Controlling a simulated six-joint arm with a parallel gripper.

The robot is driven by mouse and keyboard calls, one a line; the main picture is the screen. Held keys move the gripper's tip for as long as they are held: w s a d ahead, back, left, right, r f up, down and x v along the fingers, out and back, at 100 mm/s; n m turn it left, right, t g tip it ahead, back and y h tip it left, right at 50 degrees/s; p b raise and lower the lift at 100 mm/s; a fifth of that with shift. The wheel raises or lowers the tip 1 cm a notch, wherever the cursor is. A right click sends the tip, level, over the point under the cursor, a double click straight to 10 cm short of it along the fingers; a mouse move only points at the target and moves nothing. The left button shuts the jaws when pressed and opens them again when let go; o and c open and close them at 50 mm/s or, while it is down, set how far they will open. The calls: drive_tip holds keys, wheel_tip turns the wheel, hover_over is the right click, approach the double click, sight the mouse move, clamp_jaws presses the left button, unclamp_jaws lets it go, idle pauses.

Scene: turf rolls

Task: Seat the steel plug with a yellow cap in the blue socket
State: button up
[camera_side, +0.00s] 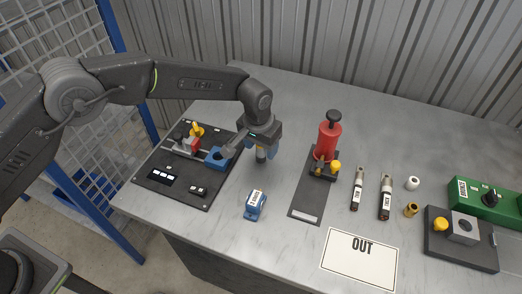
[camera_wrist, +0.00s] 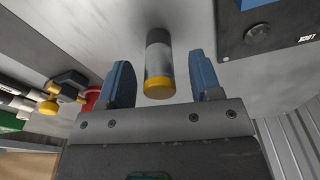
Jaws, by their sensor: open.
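The steel plug (camera_wrist: 158,62) with its yellow cap (camera_wrist: 158,88) shows in the wrist view between my two blue fingers, cap end toward my palm and dark end farther away. A gap shows on each side of it. My gripper (camera_side: 262,149) is open in the side view, low over the table just right of the black board. The plug's grey lower part (camera_side: 261,157) shows below the fingers; its cap is hidden there. A blue block (camera_side: 217,157) on the black board looks like the socket; its opening is not clear.
The black board (camera_side: 185,195) also carries a red and yellow clamp (camera_side: 195,133). A blue labelled box (camera_side: 255,204) stands in front of my gripper. A red bottle-like tool (camera_side: 329,137) stands to the right. An OUT card (camera_side: 360,260) lies at the front.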

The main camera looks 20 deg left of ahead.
drive_tip(key=shift+f, duration=0.35)
drive_tip(key=c, duration=1)
drive_tip(key=shift+c, duration=0.2)
drive_tip(key=shift+r, duration=0.1)
